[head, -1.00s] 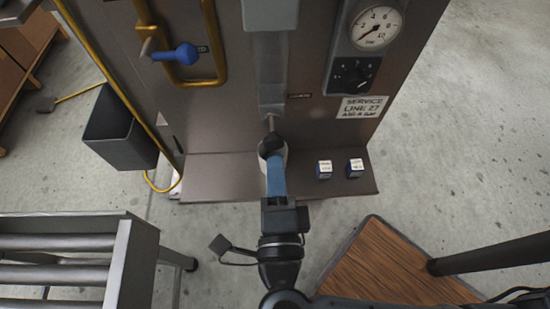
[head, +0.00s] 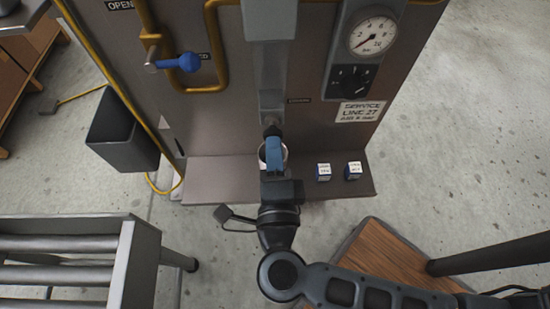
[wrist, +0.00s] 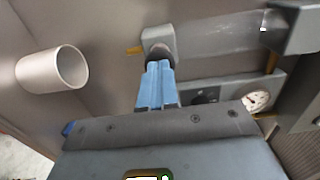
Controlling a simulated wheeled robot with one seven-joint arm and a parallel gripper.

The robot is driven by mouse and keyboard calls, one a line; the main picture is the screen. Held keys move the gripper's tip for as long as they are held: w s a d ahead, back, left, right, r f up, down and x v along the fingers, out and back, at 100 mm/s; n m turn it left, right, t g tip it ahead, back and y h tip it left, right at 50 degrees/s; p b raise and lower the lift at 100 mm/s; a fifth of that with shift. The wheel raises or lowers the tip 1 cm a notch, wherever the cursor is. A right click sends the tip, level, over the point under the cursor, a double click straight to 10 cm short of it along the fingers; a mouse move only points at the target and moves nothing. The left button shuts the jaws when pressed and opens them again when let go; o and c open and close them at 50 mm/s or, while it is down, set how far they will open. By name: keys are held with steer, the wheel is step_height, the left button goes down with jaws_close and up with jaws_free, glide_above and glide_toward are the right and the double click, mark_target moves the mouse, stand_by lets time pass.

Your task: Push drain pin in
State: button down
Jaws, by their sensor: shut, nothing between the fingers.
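My gripper (head: 272,132) is shut and empty, with blue fingers and dark tips. In the head view its tips are at the lower end of the grey vertical housing (head: 273,75) on the panel. In the wrist view the gripper (wrist: 157,60) points at a grey rounded block (wrist: 158,38), its tips at or very near it. The drain pin is not distinguishable now; the fingertips cover the spot where a short metal stub showed earlier. Whether the tips touch it I cannot tell.
A pale open cylinder (wrist: 55,72) stands beside the fingers, partly hidden in the head view. Two small blue-and-white blocks (head: 323,172) sit on the ledge to the right. A gauge (head: 373,35), yellow pipe and blue-handled valve (head: 188,62) are above.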

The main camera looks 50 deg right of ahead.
steer(key=shift+w+d, duration=0.1)
steer(key=shift+d, duration=0.05)
steer(key=v, duration=0.8)
stand_by(0.4)
stand_by(0.3)
